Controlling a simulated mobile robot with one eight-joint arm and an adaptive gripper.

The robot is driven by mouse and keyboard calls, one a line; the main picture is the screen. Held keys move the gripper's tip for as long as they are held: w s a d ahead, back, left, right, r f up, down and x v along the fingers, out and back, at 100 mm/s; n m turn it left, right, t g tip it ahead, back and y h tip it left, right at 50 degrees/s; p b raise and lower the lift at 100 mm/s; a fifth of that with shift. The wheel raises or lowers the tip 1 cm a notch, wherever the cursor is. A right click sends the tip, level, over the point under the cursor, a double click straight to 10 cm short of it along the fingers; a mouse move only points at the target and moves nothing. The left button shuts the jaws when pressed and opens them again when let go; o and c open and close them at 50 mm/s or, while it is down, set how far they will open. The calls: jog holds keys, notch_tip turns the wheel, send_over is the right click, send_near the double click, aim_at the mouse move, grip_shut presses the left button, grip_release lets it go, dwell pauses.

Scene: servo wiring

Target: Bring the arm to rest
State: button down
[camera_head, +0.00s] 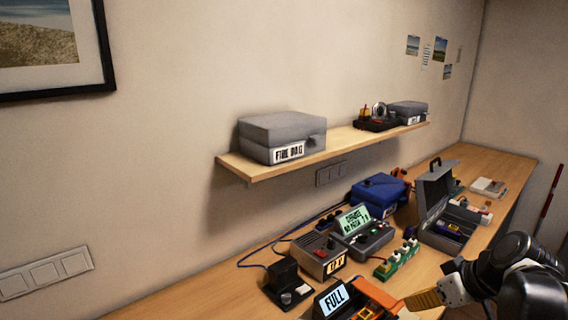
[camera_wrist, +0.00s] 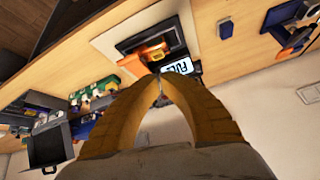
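My gripper (camera_head: 408,303) shows at the lower right of the head view, its yellow fingers pointing left just above the bench. In the wrist view, the two yellow fingers of my gripper (camera_wrist: 160,82) meet at their tips, with nothing visible between them. The tips are near a dark device with an orange part (camera_head: 372,293) and a small display reading "FULL" (camera_head: 335,299). The wrist view also shows this orange part (camera_wrist: 152,52) and the display (camera_wrist: 178,67) just beyond the fingertips. I cannot tell whether the tips touch the device.
The wooden bench (camera_head: 150,297) holds a power box (camera_head: 318,258), a grey device with a green screen (camera_head: 355,222), a green strip (camera_head: 393,262), a blue case (camera_head: 380,190) and an open grey toolbox (camera_head: 437,195). A wall shelf (camera_head: 345,143) carries grey cases.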

jog(key=s+a+f+m+t+h+b, duration=0.1)
jog(key=s+a+f+m+h+b, duration=0.1)
jog(key=s+a, duration=0.8)
jog(key=m+h+b, duration=0.1)
jog(key=m, duration=0.1)
jog(key=shift+s+a+m+h, duration=0.15)
jog(key=shift+s+m+h, duration=0.15)
jog(key=shift+s+h, duration=0.1)
